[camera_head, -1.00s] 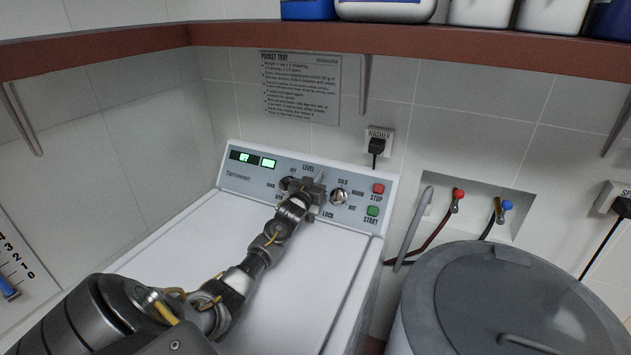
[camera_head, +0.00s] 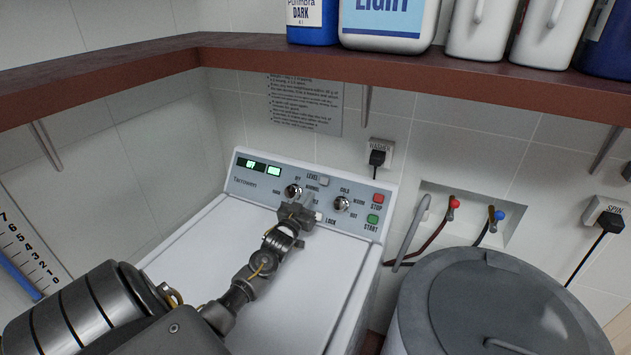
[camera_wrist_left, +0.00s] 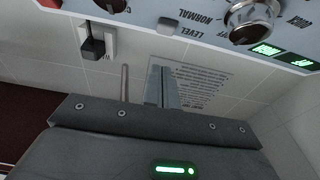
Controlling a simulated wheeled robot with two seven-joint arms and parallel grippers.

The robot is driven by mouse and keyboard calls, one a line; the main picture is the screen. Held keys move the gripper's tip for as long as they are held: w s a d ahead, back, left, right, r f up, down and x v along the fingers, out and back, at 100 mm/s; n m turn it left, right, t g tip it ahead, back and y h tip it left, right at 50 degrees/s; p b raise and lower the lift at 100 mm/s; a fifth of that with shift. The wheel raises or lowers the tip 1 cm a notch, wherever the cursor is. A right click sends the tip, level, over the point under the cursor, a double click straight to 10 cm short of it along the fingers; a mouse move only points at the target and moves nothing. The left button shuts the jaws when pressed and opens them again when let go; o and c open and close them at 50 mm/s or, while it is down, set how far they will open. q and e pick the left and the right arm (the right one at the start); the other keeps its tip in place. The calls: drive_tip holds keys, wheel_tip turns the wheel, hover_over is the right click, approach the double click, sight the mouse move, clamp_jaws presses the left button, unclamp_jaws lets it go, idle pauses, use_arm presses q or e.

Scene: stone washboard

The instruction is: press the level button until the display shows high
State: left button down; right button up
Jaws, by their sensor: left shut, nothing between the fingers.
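The washer's control panel (camera_head: 240,185) carries two lit green displays, the left one (camera_head: 255,166) and the right one (camera_head: 274,171). Their text is too small to read surely. The pale square level button (camera_head: 324,181) sits right of the word LEVEL. In the left wrist view, the level button (camera_wrist_left: 167,27) shows upside down beside its label, uncovered. My left gripper (camera_head: 308,198) is shut and empty, just below the level button in the head view. Its fingers (camera_wrist_left: 162,87) appear apart from the button in the wrist view. My right gripper is not in view.
Two knobs (camera_head: 293,191) (camera_head: 341,203) flank the gripper. The red STOP button (camera_head: 378,198) and green START button (camera_head: 373,219) are at right. A shelf (camera_head: 440,82) with bottles hangs above. A lidded grey tub (camera_head: 430,290) stands right of the washer.

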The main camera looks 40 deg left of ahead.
use_arm(q)
drive_tip(key=v, duration=0.3)
drive_tip(key=shift+a+p, duration=0.15)
drive_tip(key=shift+p, duration=0.2)
drive_tip(key=shift+w, duration=0.1)
idle(0.4)
